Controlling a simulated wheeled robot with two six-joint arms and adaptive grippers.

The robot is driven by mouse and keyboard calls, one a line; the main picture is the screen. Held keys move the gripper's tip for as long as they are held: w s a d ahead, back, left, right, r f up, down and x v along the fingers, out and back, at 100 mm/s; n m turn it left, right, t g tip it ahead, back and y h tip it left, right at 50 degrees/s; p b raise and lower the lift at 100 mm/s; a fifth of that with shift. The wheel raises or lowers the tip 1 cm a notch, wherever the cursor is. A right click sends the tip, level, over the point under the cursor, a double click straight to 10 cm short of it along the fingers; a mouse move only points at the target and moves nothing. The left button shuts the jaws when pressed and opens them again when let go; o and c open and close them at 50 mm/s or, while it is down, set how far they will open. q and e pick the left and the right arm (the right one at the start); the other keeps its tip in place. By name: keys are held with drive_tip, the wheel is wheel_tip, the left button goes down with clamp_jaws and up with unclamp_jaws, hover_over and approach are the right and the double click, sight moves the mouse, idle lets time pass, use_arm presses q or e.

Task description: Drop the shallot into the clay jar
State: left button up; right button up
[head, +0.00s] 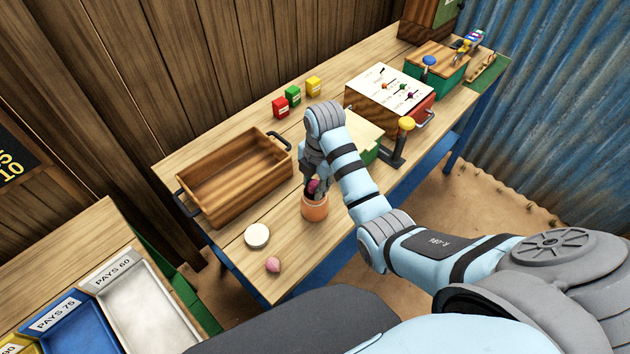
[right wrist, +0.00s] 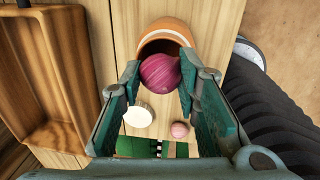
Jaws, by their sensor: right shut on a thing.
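The clay jar (head: 315,210) is a small orange-brown pot standing upright near the table's front edge. The shallot (head: 313,186), a streaked purple-red bulb, is between the fingers of my right gripper (head: 315,183), which is shut on it. It is held at the jar's mouth; in the right wrist view the shallot (right wrist: 160,71) overlaps the near side of the opening of the jar (right wrist: 166,29). I cannot tell whether its lower part is inside the rim. My left gripper is not in view.
A round white lid (head: 257,236) and a pink bulb (head: 273,265) lie on the table left of the jar. A wooden tray (head: 235,205) with dark handles is behind them. A green box (head: 366,135) stands right of the jar, partly behind my arm.

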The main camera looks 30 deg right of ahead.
drive_tip(key=o, duration=0.9)
drive_tip(key=shift+o, duration=0.2)
drive_tip(key=shift+r, duration=0.1)
